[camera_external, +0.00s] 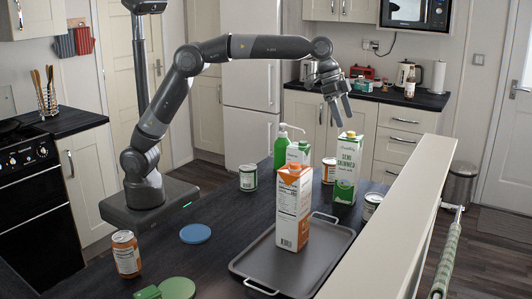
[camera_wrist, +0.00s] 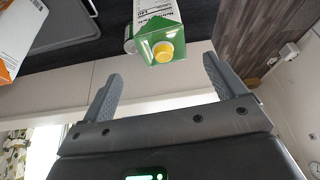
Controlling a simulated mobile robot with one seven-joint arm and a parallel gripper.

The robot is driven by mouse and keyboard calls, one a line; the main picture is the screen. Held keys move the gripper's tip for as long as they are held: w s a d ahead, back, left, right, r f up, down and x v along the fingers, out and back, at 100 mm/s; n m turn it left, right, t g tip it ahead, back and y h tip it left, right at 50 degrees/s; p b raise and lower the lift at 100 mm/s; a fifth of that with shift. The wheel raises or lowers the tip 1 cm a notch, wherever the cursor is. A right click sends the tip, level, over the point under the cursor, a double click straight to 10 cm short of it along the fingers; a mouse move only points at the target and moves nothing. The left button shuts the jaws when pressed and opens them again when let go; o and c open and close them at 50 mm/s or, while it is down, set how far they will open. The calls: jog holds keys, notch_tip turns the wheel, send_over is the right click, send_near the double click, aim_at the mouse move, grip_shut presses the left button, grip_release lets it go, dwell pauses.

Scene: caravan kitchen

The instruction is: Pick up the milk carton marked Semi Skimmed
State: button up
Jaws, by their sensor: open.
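The Semi Skimmed milk carton (camera_external: 347,170) is white and green and stands upright on the dark counter, behind the tray. In the wrist view the carton (camera_wrist: 160,38) shows its green top and yellow cap beyond the fingers. My gripper (camera_external: 342,108) is open and empty, above the carton and close to its top. In the wrist view my gripper's two fingers (camera_wrist: 160,84) are spread wide with nothing between them. I cannot tell the exact gap between the fingers and the carton.
An orange and white carton (camera_external: 293,210) stands on a dark tray (camera_external: 262,262). A raised cream ledge (camera_external: 400,215) borders the counter's right side.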

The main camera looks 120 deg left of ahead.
aim_at(350, 132)
jog(key=x, duration=0.6)
jog(key=shift+a+r, duration=0.1)
jog(key=shift+a, duration=0.05)
jog(key=x, duration=0.5)
jog(key=shift+s+a, duration=0.1)
jog(key=shift+s, duration=0.15)
jog(key=c, duration=1.5)
jog(key=shift+c, duration=0.7)
